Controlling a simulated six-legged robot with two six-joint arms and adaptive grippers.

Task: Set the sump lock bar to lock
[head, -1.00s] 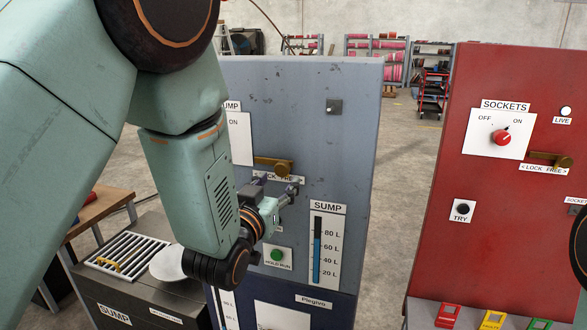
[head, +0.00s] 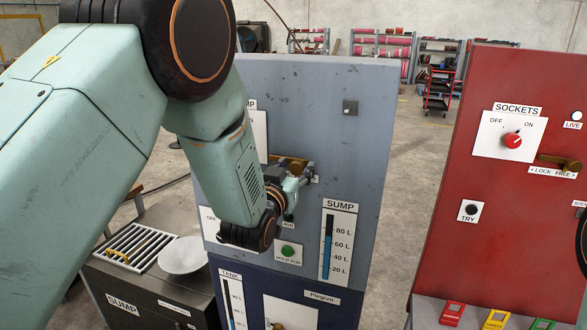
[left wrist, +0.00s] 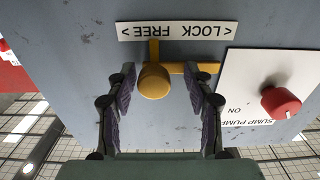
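The sump lock bar is a brass bar on the blue-grey cabinet, partly hidden behind my left gripper in the head view (head: 289,161). In the upside-down left wrist view its round hub (left wrist: 153,82) shows, with one arm reaching right and a short tab toward the lock/free label (left wrist: 178,31). My left gripper (head: 298,182) is at the cabinet front. In the wrist view its two fingers (left wrist: 164,78) are apart, one on each side of the hub, the right one crossing in front of the bar's arm. Contact cannot be told. My right gripper is not in view.
Beside the bar are a sump pump switch with a red knob (left wrist: 280,102), a green hold-run button (head: 287,251) and the sump level gauge (head: 338,245). A red sockets cabinet (head: 470,160) stands right. A sump box with a grate (head: 134,247) and white dish (head: 183,255) stands left.

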